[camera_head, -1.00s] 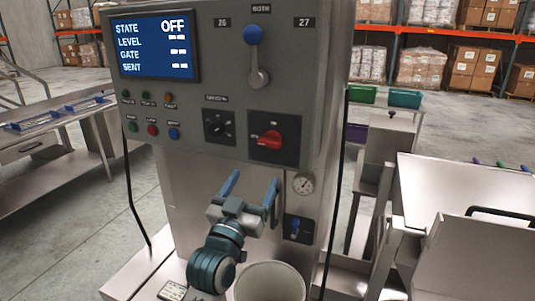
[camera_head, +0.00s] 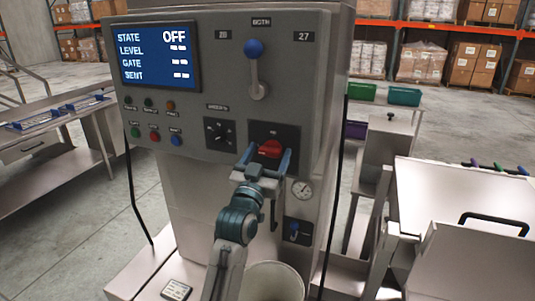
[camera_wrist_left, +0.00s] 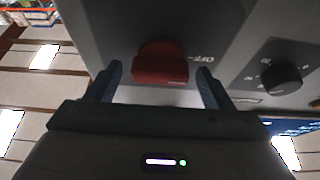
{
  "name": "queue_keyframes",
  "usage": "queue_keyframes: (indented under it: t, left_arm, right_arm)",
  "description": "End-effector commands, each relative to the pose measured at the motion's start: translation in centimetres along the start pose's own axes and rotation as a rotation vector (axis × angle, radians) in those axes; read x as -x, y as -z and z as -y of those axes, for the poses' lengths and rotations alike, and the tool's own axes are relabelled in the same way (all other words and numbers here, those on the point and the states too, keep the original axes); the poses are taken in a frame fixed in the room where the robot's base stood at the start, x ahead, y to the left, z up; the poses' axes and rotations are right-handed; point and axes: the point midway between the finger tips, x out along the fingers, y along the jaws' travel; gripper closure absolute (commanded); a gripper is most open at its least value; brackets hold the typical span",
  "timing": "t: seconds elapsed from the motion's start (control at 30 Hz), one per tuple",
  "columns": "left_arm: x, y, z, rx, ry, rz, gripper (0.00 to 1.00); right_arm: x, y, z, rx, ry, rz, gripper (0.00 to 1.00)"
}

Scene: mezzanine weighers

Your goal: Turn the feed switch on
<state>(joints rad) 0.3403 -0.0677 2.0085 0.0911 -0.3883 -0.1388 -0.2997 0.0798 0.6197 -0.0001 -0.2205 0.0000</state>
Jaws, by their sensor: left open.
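The feed switch looks to be the red rotary knob (camera_head: 270,149) on a black plate at the lower right of the grey control panel. My left gripper (camera_head: 267,158) is open, with its two blue fingers on either side of the red knob in the head view. In the left wrist view the red knob (camera_wrist_left: 160,62) sits between and just beyond the open fingertips (camera_wrist_left: 160,80). I cannot tell whether the fingers touch it. The screen (camera_head: 158,52) reads STATE OFF. My right gripper is not in view.
A blue-knobbed lever (camera_head: 254,68) stands above the red knob, and a black selector dial (camera_head: 219,135) is to its left. A white bucket (camera_head: 272,282) stands below.

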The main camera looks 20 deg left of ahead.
Motion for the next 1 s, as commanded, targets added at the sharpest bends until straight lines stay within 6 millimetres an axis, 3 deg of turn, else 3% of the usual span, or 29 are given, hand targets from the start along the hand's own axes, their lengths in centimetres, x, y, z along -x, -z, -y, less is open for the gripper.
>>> queue_keyframes:
  t: [0.13,0.33,0.67,1.0]
  left_arm:
    - [0.0,0.0,0.0,0.0,0.0,0.0,0.29]
    - [0.0,0.0,0.0,0.0,0.0,0.0,0.69]
    - [0.1,-0.1,0.0,-0.033,-0.014,0.0,0.7]
    - [0.2,-0.3,0.1,-0.236,-0.098,-0.003,0.7]
  right_arm:
    - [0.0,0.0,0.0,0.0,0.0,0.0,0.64]
    - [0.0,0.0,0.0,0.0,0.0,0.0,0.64]
    - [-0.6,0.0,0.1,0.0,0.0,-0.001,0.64]
    - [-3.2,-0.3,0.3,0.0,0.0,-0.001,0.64]
